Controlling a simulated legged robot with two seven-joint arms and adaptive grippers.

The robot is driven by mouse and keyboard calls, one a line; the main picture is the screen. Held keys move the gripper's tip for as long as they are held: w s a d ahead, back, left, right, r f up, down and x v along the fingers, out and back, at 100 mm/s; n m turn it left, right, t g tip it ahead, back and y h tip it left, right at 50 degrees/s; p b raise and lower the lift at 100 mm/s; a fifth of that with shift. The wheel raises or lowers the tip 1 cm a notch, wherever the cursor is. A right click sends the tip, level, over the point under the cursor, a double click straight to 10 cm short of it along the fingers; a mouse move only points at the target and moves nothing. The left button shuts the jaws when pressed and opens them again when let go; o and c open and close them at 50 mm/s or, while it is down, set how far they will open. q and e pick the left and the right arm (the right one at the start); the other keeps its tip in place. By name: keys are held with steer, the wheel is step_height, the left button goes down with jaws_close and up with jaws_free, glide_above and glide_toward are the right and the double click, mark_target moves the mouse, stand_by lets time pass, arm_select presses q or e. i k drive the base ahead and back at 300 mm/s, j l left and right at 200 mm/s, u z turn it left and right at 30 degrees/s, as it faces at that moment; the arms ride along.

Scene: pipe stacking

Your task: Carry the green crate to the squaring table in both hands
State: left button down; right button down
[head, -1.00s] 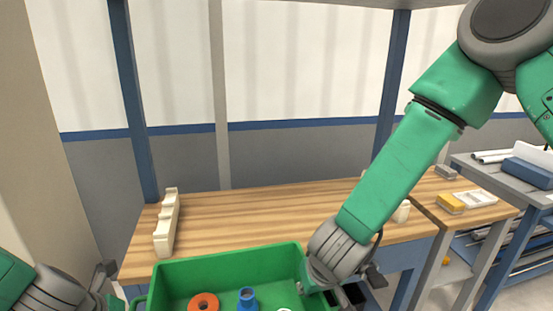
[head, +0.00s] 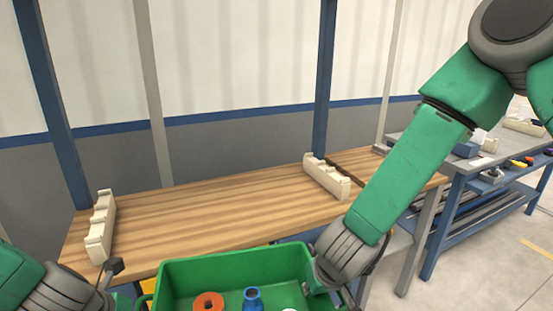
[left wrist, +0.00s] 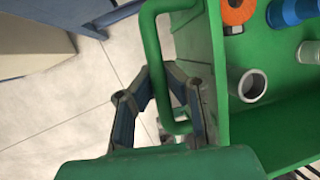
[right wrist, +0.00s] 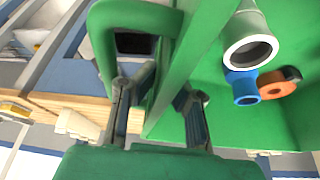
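The green crate (head: 232,268) is at the bottom middle of the head view, close to my body and in front of the wooden table (head: 220,215). It holds an orange ring (head: 208,302), a blue fitting (head: 253,299) and a grey pipe piece (left wrist: 250,85). In the left wrist view my left gripper (left wrist: 163,90) has its fingers around the crate's handle (left wrist: 153,45). The crate's near side is cut off in the head view.
Cream notched blocks stand at the left (head: 101,226) and right (head: 326,176) of the wooden tabletop, with clear wood between them. A grey bench (head: 475,166) with small parts stands at the right. A wall with blue posts (head: 325,80) is behind.

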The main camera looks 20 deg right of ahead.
mark_target(503, 139)
steer(key=z, duration=2.2)
steer(key=i+l+z, duration=0.1)
steer(key=i+z, duration=0.4)
steer(key=i, duration=5)
